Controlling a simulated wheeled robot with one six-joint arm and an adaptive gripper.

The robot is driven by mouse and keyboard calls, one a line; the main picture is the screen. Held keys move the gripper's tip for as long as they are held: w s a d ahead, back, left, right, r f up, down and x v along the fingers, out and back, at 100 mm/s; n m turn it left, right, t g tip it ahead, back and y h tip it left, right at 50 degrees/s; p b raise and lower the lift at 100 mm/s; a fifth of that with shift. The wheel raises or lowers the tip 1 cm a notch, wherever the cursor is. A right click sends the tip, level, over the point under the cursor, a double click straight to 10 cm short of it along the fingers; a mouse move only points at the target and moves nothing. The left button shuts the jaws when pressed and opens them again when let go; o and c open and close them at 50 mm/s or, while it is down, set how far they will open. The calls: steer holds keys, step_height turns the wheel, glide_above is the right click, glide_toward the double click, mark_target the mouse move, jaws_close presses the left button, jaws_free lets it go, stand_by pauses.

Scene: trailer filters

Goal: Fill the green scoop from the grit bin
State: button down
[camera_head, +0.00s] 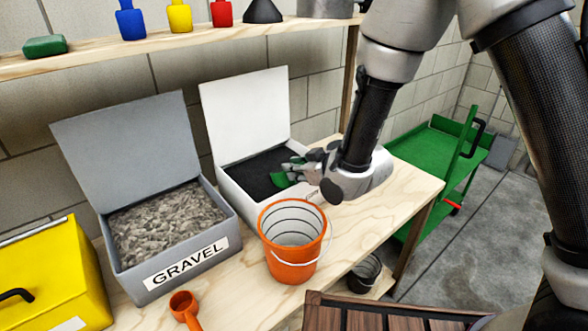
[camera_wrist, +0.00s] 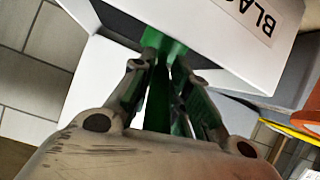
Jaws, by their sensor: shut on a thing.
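My gripper (camera_head: 312,170) is shut on a green scoop (camera_head: 284,178), at the right side of the white bin (camera_head: 236,200). The scoop's head is over or in the black fill (camera_head: 252,170); I cannot tell whether it touches it or what it holds. In the wrist view the scoop (camera_wrist: 158,45) sits between the fingers, its head by the white bin's wall (camera_wrist: 215,50), whose label starts "BLA". No bin with a readable grit label shows. A grey open bin (camera_head: 190,267) is labelled GRAVEL and holds grey stones.
An orange bucket (camera_head: 290,260) stands in front of the white bin. An orange scoop (camera_head: 184,305) lies at the bench front. A yellow box (camera_head: 60,260) is at the far left. A shelf (camera_head: 160,42) with bottles runs above; a green cart (camera_head: 430,155) is at right.

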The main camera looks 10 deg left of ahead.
steer(key=shift+s+d+r, duration=0.1)
steer(key=shift+r, duration=1.45)
steer(key=shift+s+d+r, duration=0.1)
steer(key=shift+d+r, duration=0.05)
steer(key=shift+r, duration=1.35)
steer(key=shift+s+d+r, duration=0.1)
steer(key=shift+r, duration=1.45)
steer(key=r+t+y, duration=0.1)
steer(key=t+y, duration=0.2)
steer(key=shift+r, duration=0.4)
steer(key=shift+r+t+y, duration=0.5)
steer(key=shift+r+y, duration=0.1)
steer(key=shift+y, duration=0.2)
